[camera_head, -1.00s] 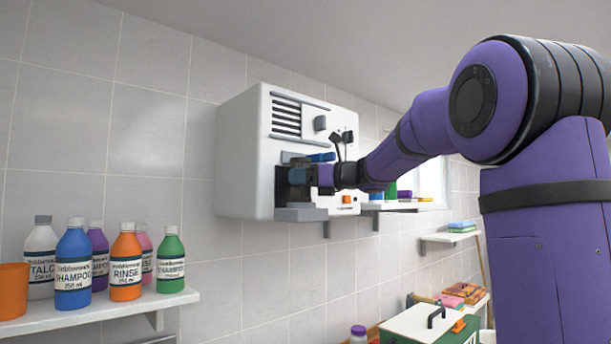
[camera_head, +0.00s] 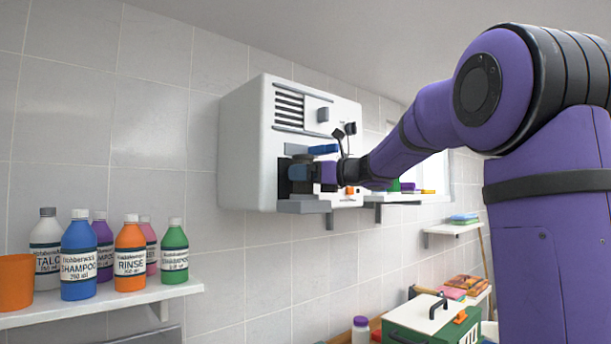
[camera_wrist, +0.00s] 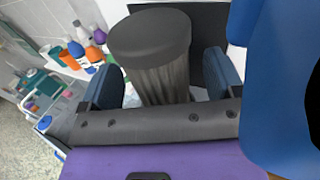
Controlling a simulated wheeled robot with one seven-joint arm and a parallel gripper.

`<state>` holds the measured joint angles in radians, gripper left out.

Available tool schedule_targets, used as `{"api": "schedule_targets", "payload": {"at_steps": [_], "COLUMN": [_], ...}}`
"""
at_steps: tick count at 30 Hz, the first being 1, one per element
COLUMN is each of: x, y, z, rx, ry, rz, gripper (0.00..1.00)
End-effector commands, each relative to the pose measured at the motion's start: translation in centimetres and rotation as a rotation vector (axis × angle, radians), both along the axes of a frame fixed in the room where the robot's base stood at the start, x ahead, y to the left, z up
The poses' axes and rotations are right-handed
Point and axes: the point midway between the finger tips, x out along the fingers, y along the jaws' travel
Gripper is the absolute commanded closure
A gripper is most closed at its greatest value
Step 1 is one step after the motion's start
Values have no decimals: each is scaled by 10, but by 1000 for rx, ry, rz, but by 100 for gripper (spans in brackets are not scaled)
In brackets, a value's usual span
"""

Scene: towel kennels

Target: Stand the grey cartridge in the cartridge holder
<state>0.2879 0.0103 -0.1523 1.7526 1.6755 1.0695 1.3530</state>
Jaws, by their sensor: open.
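The grey cartridge (camera_wrist: 150,38) is a dark grey cylinder with a smooth, wide cap and a pleated body, at the top middle of the wrist view. My gripper (camera_wrist: 162,80) is open, with one blue-grey finger on each side of the pleated body and gaps visible beside it. In the head view my gripper (camera_head: 298,175) is at the front of the white wall unit (camera_head: 245,150), just above its grey ledge (camera_head: 303,206). I cannot clearly make out the cartridge there. The cartridge's lower end is hidden behind my gripper, and I cannot tell which part is the holder.
A blue part (camera_head: 323,149) juts out just above my gripper; a large blue surface (camera_wrist: 275,70) fills the wrist view's right side. A shelf (camera_head: 110,300) with several bottles is at lower left. A green box with a white lid (camera_head: 418,313) stands at lower right.

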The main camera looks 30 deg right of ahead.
Motion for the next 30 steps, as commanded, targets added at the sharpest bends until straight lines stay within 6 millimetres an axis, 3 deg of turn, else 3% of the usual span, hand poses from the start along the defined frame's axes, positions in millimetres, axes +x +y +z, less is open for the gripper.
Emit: {"api": "schedule_targets", "payload": {"at_steps": [8, 21, 30], "x": [-13, -75, -88], "y": [-10, -54, -63], "z": [0, 0, 0], "rx": [-1, 0, 0], "ry": [-1, 0, 0], "rz": [-2, -2, 0], "gripper": [12, 12, 12]}}
